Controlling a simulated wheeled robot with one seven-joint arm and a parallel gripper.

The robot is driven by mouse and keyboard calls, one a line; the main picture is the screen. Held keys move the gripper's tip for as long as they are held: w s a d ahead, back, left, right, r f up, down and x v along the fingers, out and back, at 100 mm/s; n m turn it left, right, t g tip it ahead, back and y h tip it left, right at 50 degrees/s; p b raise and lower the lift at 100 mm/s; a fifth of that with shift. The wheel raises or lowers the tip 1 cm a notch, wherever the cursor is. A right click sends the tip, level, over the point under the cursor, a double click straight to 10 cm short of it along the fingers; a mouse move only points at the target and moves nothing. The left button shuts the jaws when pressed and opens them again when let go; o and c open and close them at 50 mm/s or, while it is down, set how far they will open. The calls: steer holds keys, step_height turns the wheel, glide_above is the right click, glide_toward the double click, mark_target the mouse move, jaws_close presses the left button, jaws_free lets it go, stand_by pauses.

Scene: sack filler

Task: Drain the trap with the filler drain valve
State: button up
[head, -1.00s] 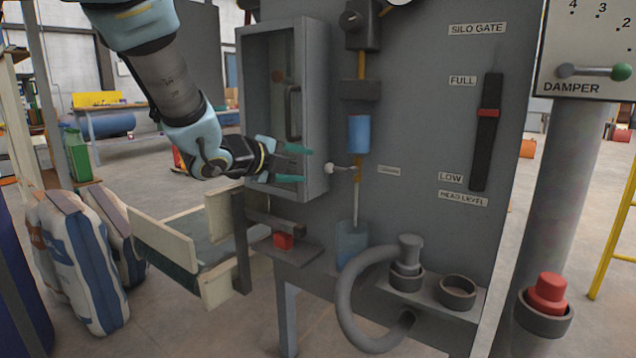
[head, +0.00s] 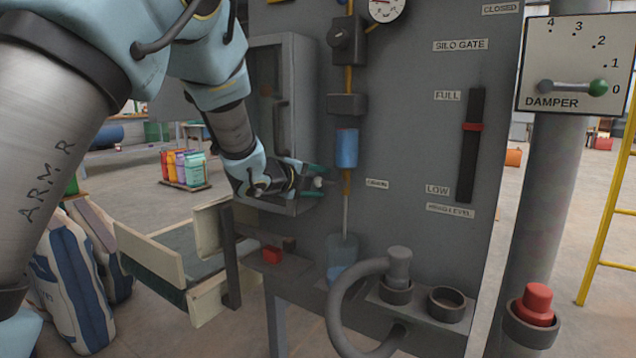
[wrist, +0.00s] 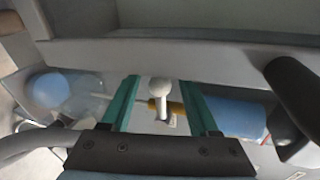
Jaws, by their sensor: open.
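The filler drain valve is a small lever with a white ball knob on the brass fitting (head: 347,180) under the blue trap bowl (head: 346,150). In the wrist view the white knob (wrist: 159,88) lies between my teal fingers, with a gap on both sides. My gripper (head: 318,178) is open around it; it also shows in the wrist view (wrist: 162,88).
A dark door handle (wrist: 292,100) is close to my gripper's right in the wrist view. A grey hose (head: 335,310) curves below.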

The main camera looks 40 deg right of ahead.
steer(key=shift+c, duration=0.3)
jaws_close()
stand_by(1.1)
